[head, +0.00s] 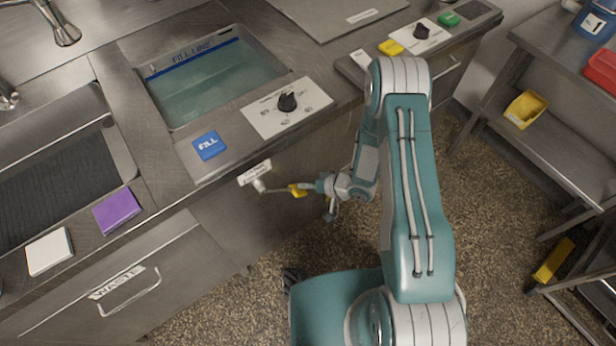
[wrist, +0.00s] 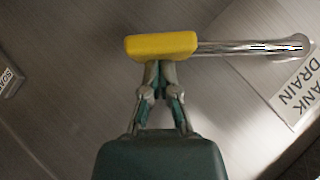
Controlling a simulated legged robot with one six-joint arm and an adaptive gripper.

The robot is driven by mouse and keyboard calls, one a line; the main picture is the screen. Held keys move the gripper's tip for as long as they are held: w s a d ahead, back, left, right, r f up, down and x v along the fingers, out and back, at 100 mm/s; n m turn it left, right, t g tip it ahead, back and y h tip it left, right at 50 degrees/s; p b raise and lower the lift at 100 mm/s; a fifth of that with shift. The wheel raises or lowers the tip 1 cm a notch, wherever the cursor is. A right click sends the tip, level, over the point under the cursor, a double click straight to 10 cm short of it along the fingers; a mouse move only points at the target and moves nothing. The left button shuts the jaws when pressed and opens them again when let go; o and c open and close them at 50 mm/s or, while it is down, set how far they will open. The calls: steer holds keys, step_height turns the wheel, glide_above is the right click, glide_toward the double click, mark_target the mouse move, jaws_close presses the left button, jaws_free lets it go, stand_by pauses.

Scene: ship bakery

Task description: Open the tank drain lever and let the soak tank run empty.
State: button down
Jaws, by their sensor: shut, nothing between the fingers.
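The tank drain lever has a metal rod and a yellow grip (head: 297,190). It sticks out to the right from its pivot below the counter edge, beside a white label. In the wrist view the yellow grip (wrist: 160,46) lies at the top middle, its rod running right to the pivot by the "TANK DRAIN" label (wrist: 300,92). My gripper (head: 310,188) is shut and empty, its fingertips (wrist: 160,66) right at the grip's near edge; whether they touch cannot be told. The soak tank (head: 155,112) holds clear greenish water, its surface below the blue "FILL LINE" band.
A blue FILL button (head: 209,145) and a dial panel (head: 290,107) sit on the counter above the lever. A purple block (head: 116,210) and a white block (head: 49,251) lie left. A WASTE drawer (head: 125,285) is below. A shelf rack (head: 555,115) stands right; speckled floor is open between.

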mark_target(305, 194)
steer(key=shift+s+a+f+m+y, duration=0.3)
steer(key=shift+a+f+y, duration=0.2)
steer(key=shift+f, duration=0.25)
steer(key=shift+s+a+f, duration=0.25)
steer(key=shift+a+f, duration=0.15)
steer(key=shift+f, duration=0.15)
steer(key=shift+s+f, duration=0.1)
steer(key=shift+s, duration=0.1)
